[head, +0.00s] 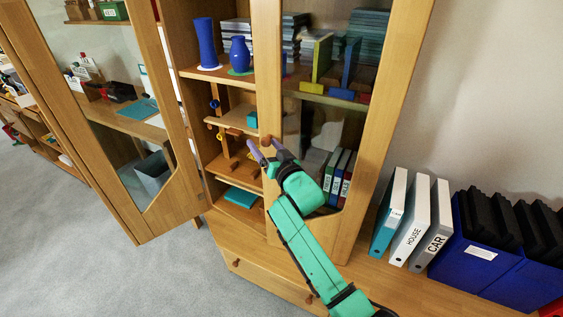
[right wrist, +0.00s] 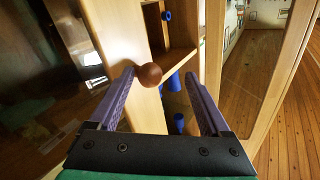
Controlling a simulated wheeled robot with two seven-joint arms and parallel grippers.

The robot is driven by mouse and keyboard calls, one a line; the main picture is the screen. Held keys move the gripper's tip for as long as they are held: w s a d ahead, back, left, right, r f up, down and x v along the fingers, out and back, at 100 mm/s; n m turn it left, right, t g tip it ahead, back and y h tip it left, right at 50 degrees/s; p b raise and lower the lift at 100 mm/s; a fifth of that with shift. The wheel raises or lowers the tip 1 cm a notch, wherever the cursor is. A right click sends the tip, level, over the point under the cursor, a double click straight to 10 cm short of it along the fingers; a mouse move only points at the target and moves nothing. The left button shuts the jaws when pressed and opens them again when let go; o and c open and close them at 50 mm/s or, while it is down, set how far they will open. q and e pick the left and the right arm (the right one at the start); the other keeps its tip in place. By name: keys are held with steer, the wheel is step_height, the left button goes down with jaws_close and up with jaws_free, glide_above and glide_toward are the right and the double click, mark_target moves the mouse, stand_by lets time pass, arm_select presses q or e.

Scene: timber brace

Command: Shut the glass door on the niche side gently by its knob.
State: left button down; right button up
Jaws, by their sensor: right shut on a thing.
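The right glass door (head: 372,110) has a wooden frame, and books and binders show through its pane. Its round brown knob (head: 266,140) sits on the left stile. My right gripper (head: 262,150) is shut on the knob; the knob (right wrist: 150,75) shows between the purple fingers in the right wrist view, nearer the left one. The door stands ajar, with open shelves beside its stile. The left glass door (head: 158,90) stands wide open at the left. I cannot tell from the pictures which door is the niche-side one. My left gripper is not in view.
Blue vases (head: 207,45) and small items stand on the open shelves. White and grey binders (head: 411,222) and a blue box (head: 480,240) stand on the ledge at the right. Drawers lie below. The grey carpet (head: 180,275) is clear at the lower left.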

steer(key=v, duration=1.4)
steer(key=shift+b, duration=0.4)
steer(key=shift+s+d+r, duration=0.1)
